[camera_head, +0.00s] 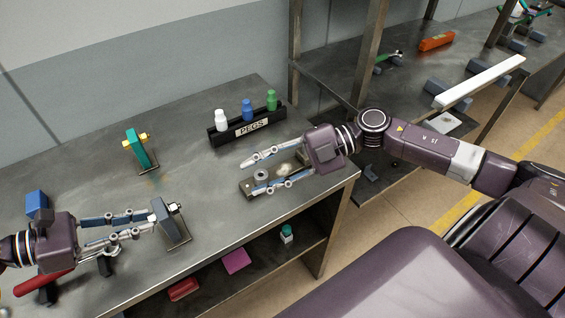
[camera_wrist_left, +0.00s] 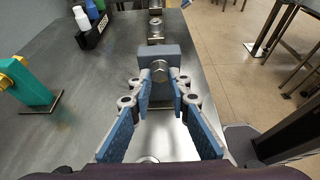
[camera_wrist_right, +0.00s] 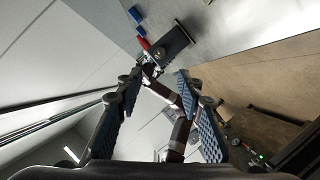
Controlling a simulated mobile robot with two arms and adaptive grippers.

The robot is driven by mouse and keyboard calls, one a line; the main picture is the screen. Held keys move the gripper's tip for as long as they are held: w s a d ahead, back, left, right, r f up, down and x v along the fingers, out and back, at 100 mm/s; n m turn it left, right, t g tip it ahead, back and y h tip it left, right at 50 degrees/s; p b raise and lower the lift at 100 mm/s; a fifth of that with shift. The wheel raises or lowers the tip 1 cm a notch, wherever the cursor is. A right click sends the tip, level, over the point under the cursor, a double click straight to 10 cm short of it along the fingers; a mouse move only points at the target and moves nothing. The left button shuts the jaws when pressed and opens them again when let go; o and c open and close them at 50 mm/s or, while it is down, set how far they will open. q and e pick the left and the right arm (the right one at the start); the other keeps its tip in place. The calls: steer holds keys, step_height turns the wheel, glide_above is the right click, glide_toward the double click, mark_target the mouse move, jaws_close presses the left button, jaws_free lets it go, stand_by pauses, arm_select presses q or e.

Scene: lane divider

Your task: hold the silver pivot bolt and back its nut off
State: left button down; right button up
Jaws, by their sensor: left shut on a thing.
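A grey upright block (camera_head: 165,217) stands on a dark base plate at the table's front edge. The silver pivot bolt's head (camera_wrist_left: 159,68) shows on the block's near face in the left wrist view, between my left fingertips (camera_wrist_left: 160,80). My left gripper (camera_head: 152,220) is shut on it from the left. The silver nut (camera_head: 174,207) is on the block's right side, and it also shows in the right wrist view (camera_wrist_right: 159,53). My right gripper (camera_head: 251,174) is open and empty, apart from the nut, over a small tray (camera_head: 246,187) at the table's right end.
A teal block (camera_head: 136,147) with a yellow bolt stands farther back. A black PEGS rack (camera_head: 223,138) holds white, blue and green pegs. The small tray bears a grey ring (camera_head: 261,175). A blue block (camera_head: 38,203) is at far left.

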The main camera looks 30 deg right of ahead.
steer(key=v, duration=0.6)
steer(key=shift+d, duration=0.35)
steer(key=shift+r, duration=0.1)
arm_select(q)
steer(key=c, duration=1.7)
jaws_free()
steer(key=shift+c, duration=0.2)
steer(key=shift+a, duration=0.1)
steer(key=v, duration=1.2)
steer(key=shift+f, duration=0.15)
arm_select(e)
steer(key=shift+s, duration=0.15)
